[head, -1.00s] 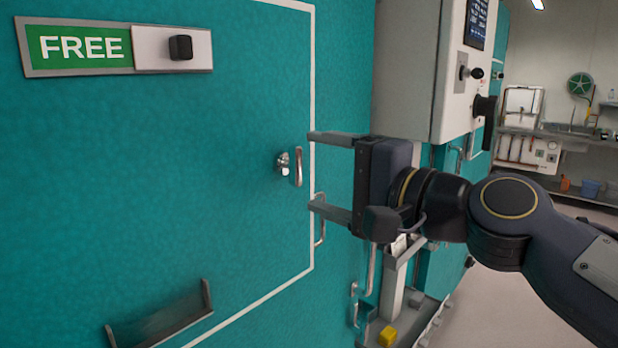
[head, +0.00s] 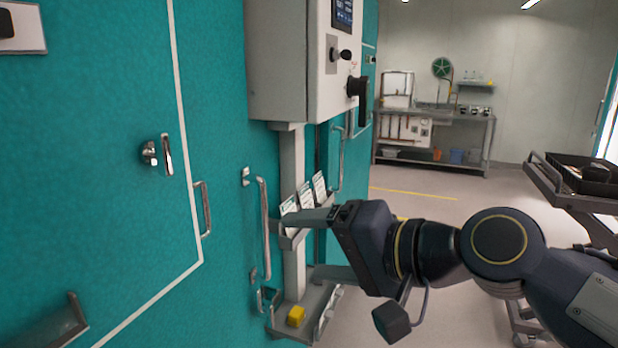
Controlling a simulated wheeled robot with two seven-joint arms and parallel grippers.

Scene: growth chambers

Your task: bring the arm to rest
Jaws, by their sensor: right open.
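My right gripper (head: 300,245) is open and empty, its two grey fingers pointing left. It is in front of the post and shelf under the grey control box, with its upper finger overlapping the card rack in the picture. My right arm comes in from the lower right. The latch handle (head: 166,154) on the teal door (head: 100,220) is to the left, clear of the fingers. My left gripper is not in view.
A grey control box (head: 281,60) with a black knob juts out above the gripper. A cart (head: 545,178) stands at right; a bench (head: 455,117) is at the back. Floor between is clear.

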